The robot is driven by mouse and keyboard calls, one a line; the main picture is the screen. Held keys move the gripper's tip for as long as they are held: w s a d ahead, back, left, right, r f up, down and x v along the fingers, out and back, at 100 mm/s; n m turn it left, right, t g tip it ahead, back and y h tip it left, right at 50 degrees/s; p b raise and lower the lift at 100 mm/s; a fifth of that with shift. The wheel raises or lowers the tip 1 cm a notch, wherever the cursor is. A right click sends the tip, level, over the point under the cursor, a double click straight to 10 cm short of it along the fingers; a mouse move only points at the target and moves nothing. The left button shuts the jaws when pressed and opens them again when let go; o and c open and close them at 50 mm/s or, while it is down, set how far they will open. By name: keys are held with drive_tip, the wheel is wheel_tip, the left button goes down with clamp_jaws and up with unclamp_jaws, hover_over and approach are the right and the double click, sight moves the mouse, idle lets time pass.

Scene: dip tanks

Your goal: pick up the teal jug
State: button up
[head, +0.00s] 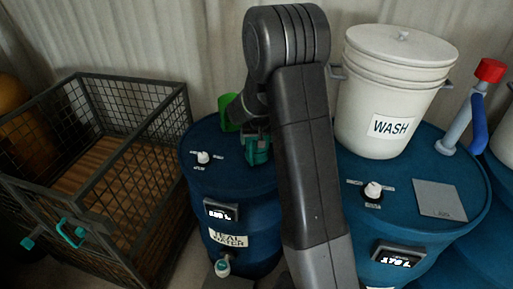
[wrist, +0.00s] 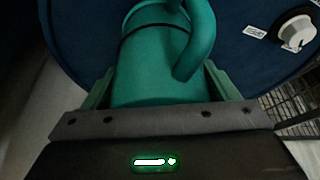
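The teal jug (wrist: 155,68) fills the upper middle of the wrist view, with its curved handle on the right side and a dark ring around its body. In the head view the teal jug (head: 257,150) shows partly behind my arm, over the left blue drum. My gripper (wrist: 160,75) has one green finger on each side of the jug. Both fingers lie close against its sides, with no clear gap visible. I cannot tell whether they press on it. The jug's base and its contact with the drum are hidden.
The left blue drum (head: 235,185) bears a white knob, a display and a label. The right blue drum (head: 430,190) holds a white WASH bucket (head: 385,100) and a red-topped pipe fitting (head: 489,70). A wire-mesh crate (head: 112,225) stands at left.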

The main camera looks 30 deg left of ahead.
drive_tip(key=shift+c, duration=1)
